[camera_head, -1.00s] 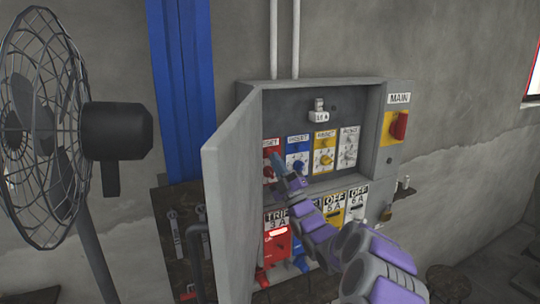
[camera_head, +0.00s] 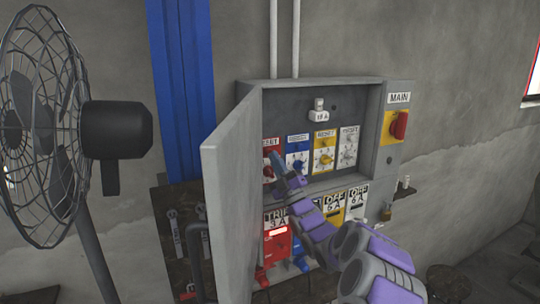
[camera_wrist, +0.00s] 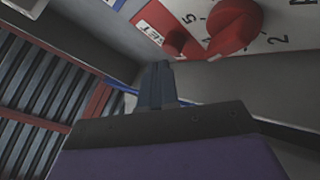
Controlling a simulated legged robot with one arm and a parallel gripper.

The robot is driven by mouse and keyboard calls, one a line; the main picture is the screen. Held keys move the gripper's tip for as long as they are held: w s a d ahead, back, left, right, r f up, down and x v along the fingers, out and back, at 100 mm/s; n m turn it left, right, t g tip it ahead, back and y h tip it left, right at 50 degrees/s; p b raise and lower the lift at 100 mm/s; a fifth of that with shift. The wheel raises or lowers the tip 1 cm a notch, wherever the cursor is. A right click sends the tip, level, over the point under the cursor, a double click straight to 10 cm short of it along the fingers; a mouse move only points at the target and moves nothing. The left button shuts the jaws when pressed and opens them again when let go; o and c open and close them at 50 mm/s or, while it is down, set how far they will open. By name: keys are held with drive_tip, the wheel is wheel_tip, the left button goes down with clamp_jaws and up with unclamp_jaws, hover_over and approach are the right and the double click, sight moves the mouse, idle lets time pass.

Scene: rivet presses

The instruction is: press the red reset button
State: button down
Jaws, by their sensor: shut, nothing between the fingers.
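The red reset panel (camera_head: 268,160) is at the left end of the upper row in the open grey box, partly behind my gripper. In the wrist view, the red reset button (camera_wrist: 178,40) stands beside a label ending in "SET" and left of a larger red knob (camera_wrist: 235,24). My gripper (camera_head: 277,158) is at the red panel in the head view. In the wrist view its shut, empty fingertips (camera_wrist: 157,68) lie just below the button in the picture. A gap appears between them there; actual contact cannot be told.
The box door (camera_head: 228,205) stands open at left. Blue, yellow and white panels sit right of the red one. A red TRIP module (camera_head: 277,245) is below. The MAIN switch (camera_head: 399,125) is at right. A fan (camera_head: 45,120) stands far left.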

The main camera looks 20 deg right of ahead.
drive_tip(key=shift+w+a, duration=0.1)
drive_tip(key=shift+w, duration=0.1)
drive_tip(key=shift+w, duration=0.55)
idle(0.8)
drive_tip(key=shift+s+b, duration=0.15)
drive_tip(key=shift+b, duration=0.15)
drive_tip(key=shift+s+b, duration=0.85)
drive_tip(key=shift+b, duration=0.05)
drive_tip(key=shift+h, duration=0.3)
drive_tip(key=shift+s+b, duration=2.25)
drive_tip(key=shift+s, duration=0.25)
